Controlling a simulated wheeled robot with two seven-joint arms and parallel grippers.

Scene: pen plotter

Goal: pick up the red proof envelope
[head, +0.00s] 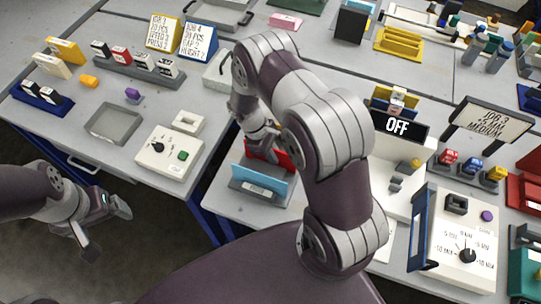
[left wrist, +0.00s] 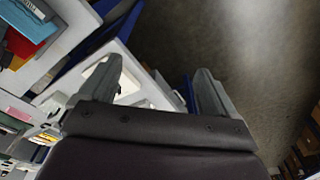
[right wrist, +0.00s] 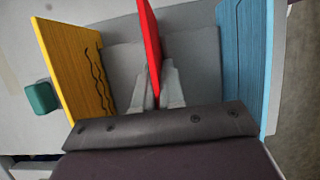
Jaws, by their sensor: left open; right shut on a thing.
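The red proof envelope (right wrist: 150,40) stands upright as a thin red panel in the right wrist view, between a yellow panel (right wrist: 80,65) and a blue panel (right wrist: 242,60). My right gripper (right wrist: 157,75) is shut on it, one finger on each side. In the head view the red envelope (head: 285,158) shows partly behind my right gripper (head: 262,145), with the blue panel (head: 262,184) in front of it. My left gripper (head: 104,232) is open and empty over the floor at the lower left; its spread fingers show in the left wrist view (left wrist: 155,90).
A control box (head: 168,152) with a green button and a grey tray (head: 114,122) lie on the left table. A white machine with an OFF sign (head: 397,126) stands right of my right arm. A green block (right wrist: 40,98) sits beside the yellow panel.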

